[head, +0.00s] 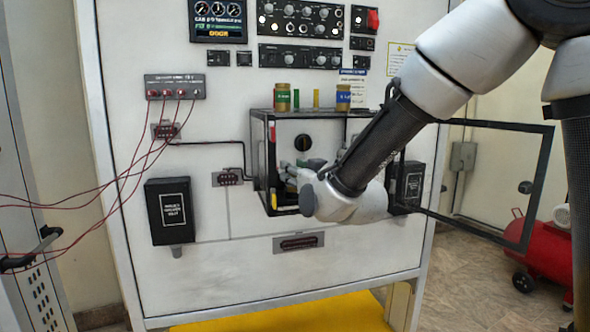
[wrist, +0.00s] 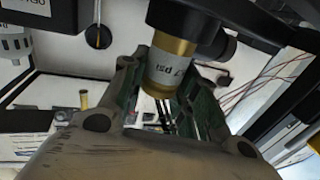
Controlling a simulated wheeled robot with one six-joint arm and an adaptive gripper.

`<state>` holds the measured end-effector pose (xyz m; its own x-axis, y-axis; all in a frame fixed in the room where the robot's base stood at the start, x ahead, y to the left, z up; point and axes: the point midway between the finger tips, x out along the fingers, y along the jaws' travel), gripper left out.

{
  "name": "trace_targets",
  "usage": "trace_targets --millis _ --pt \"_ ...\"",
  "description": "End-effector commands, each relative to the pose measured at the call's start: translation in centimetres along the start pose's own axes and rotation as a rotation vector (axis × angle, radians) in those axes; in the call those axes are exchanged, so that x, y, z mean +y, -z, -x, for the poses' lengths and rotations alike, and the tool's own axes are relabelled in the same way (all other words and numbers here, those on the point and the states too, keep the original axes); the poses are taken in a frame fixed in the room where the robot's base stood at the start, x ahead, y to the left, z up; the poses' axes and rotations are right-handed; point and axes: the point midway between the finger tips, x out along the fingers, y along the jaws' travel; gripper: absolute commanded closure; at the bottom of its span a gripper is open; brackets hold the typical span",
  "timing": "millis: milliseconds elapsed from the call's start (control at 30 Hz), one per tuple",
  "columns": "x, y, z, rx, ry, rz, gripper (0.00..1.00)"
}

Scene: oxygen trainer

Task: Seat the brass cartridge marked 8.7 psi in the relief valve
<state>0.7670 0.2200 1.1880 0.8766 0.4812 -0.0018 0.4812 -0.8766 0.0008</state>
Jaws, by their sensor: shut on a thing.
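In the wrist view, a brass cartridge (wrist: 168,70) with a pale band reading partly "7 psi" stands between the green-padded fingers of my gripper (wrist: 165,88). My gripper is shut on it. The cartridge's far end meets the black body of a valve fitting (wrist: 188,22); how deep it sits in it I cannot tell. In the head view my gripper (head: 291,172) reaches inside the open black-framed box on the panel. The cartridge and the valve are hidden there by my arm.
Two other brass cartridges, green-banded (head: 283,97) and blue-banded (head: 343,98), stand on top of the box (head: 258,150). The box's framed door (head: 545,180) hangs open to the right. A black knob (head: 303,142) is on the panel inside. Red wires (head: 130,165) hang at the left.

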Motion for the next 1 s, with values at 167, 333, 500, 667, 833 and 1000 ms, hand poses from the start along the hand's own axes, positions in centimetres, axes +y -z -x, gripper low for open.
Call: trace_targets --millis 167,333,500,667,833,1000 --pt "0.0 -0.4 0.0 0.002 0.000 -0.001 1.00" --pt "0.0 -0.8 0.0 0.001 0.000 -0.001 1.00" --pt "0.0 -0.8 0.0 0.001 0.000 -0.001 0.45" --pt "0.0 -0.8 0.0 0.001 0.000 -0.001 0.45" --pt "0.0 -0.8 0.4 0.000 0.001 -0.001 0.45" --pt "-0.1 -0.8 2.8 0.001 0.002 0.000 0.45"
